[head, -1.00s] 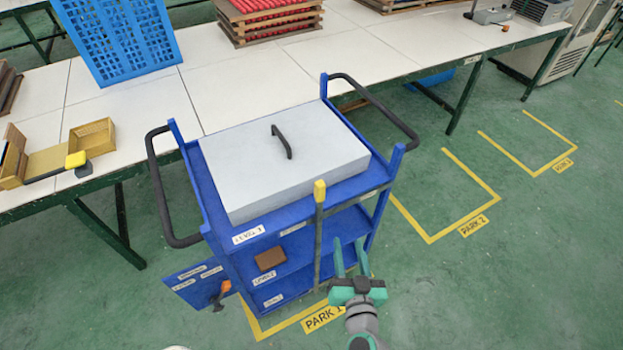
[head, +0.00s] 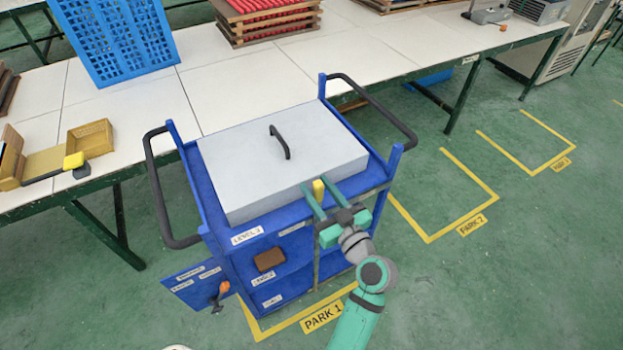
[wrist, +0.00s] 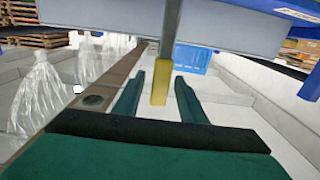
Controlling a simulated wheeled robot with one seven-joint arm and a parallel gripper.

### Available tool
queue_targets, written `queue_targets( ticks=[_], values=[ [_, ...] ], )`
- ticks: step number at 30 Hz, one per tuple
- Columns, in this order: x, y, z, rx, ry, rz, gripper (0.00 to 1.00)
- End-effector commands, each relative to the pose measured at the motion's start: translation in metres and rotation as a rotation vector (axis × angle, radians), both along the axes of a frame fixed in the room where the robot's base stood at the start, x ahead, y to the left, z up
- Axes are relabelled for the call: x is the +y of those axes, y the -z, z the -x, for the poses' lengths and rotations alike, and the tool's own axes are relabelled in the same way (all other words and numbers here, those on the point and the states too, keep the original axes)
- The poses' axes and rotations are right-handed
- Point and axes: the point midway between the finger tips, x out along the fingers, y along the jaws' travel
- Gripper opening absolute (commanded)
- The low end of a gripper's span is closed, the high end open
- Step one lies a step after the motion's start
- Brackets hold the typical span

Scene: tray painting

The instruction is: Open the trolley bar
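The trolley bar is a grey upright post with a yellow tip (head: 318,188) at the front of the blue trolley (head: 275,222). My gripper (head: 316,199) is at the bar's top, its two green fingers open, one on each side of the yellow tip in the head view. In the wrist view the yellow tip (wrist: 161,82) stands between the open fingers (wrist: 157,97), with a gap on both sides. My gripper hides part of the bar below the tip. A grey box lid with a black handle (head: 280,143) lies on the trolley's top.
The long white worktable (head: 240,92) stands behind the trolley. A brown block (head: 269,260) sits on a lower shelf. An open blue panel (head: 199,283) with an orange-handled latch is at lower left. Green floor (head: 520,260) is free on the right.

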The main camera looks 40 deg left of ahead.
Motion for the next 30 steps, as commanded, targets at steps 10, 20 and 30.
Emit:
queue_targets(
  ticks=[10,20,30],
  values=[
    [0.033,0.000,-0.014,0.000,0.002,0.000,0.38],
    [0.033,0.000,-0.016,0.001,0.006,0.000,0.35],
    [0.033,0.000,-0.017,0.001,0.005,0.000,0.00]
  ],
)
